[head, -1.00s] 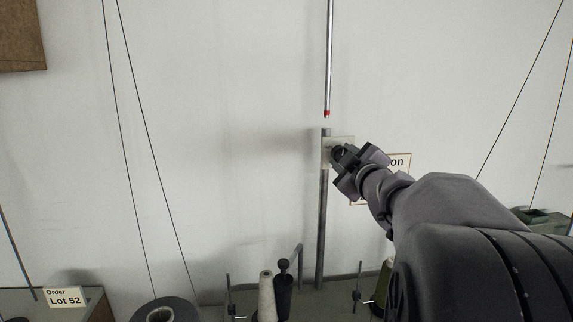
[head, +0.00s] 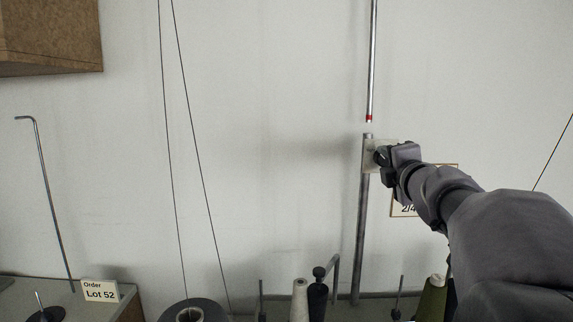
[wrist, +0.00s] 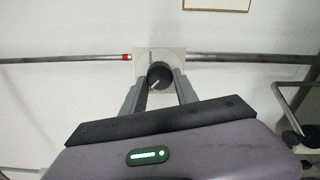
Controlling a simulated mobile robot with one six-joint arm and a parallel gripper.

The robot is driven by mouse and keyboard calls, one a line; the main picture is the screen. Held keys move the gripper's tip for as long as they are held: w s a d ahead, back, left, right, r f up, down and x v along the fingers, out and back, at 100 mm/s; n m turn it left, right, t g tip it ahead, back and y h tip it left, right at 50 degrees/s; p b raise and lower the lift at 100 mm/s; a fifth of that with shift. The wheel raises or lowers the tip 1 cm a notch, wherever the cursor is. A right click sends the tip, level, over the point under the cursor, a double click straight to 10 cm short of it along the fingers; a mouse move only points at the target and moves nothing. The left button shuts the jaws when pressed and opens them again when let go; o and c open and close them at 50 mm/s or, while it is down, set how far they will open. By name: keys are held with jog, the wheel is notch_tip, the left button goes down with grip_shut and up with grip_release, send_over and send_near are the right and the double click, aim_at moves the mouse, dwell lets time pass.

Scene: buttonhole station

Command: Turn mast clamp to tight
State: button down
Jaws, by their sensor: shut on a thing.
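The mast clamp is a dark round knob (wrist: 159,77) on a pale square plate (head: 384,144), with a light pointer line on its face in the wrist view. The plate sits at the top of a grey lower mast tube (head: 362,225). A thinner upper rod (head: 372,60) with a red band near its lower end hangs above, and a gap shows between the two in the head view. My gripper (wrist: 159,92) is shut on the knob, one finger on each side. In the head view my gripper (head: 383,157) hides most of the knob.
A framed sign (head: 408,211) is on the wall behind my arm, partly covered. Thread cones (head: 299,300) and spindles stand below. An Order Lot 52 card (head: 100,291) is at lower left, and a brown box (head: 50,35) at upper left. Thin threads cross the wall.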

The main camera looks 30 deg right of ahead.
jog(key=shift+n+b, duration=0.5)
jog(key=shift+n, duration=1)
jog(key=c, duration=0.9)
grip_release()
jog(key=shift+c, duration=0.2)
